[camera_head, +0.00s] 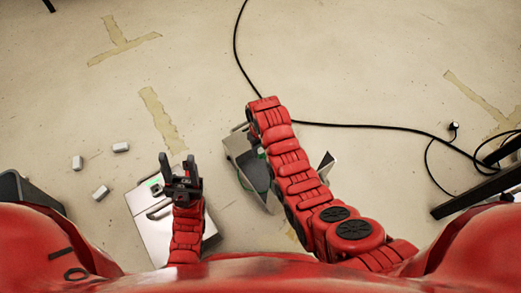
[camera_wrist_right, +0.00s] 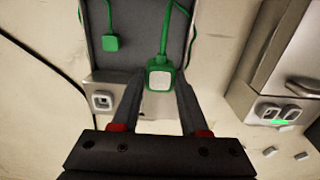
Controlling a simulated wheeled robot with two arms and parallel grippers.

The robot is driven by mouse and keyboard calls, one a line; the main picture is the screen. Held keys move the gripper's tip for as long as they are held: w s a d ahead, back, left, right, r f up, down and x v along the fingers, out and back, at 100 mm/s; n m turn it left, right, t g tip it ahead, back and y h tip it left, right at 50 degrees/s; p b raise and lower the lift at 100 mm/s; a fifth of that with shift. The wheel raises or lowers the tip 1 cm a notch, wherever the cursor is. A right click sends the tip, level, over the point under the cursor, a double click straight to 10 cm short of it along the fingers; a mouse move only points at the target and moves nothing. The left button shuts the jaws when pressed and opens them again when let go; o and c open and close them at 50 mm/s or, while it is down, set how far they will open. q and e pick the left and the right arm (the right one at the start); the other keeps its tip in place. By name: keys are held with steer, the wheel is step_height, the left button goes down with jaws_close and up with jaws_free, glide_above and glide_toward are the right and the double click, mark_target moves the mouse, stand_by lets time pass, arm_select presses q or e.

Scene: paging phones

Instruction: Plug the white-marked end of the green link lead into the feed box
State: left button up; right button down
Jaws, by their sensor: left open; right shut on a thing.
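The green link lead's white-marked end (camera_wrist_right: 160,80), a green plug with a white square face, sits between the fingers of my right gripper (camera_wrist_right: 160,73), which is shut on it. Its green cord runs up from the plug. The lead's plain green end (camera_wrist_right: 111,43) lies against a dark grey panel (camera_wrist_right: 138,32). A metal box (camera_wrist_right: 273,78) at the right has two sockets and a green strip. I cannot tell which is the feed box. My left gripper (camera_head: 177,160) is open over the metal box (camera_head: 155,233).
In the head view my right arm hides much of the grey box (camera_head: 239,146) and my right gripper. Several small white blocks (camera_head: 121,147) lie on the floor at left. A black cable (camera_head: 390,127) crosses the floor to dark legs (camera_head: 480,191) at right.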

step_height(320, 180, up, 3)
steer(key=shift+f+p, duration=0.1)
steer(key=shift+p, duration=0.6)
steer(key=shift+f, duration=0.1)
steer(key=shift+a, duration=0.35)
steer(key=s+a, duration=0.2)
steer(key=a, duration=0.9)
steer(key=shift+s, duration=0.15)
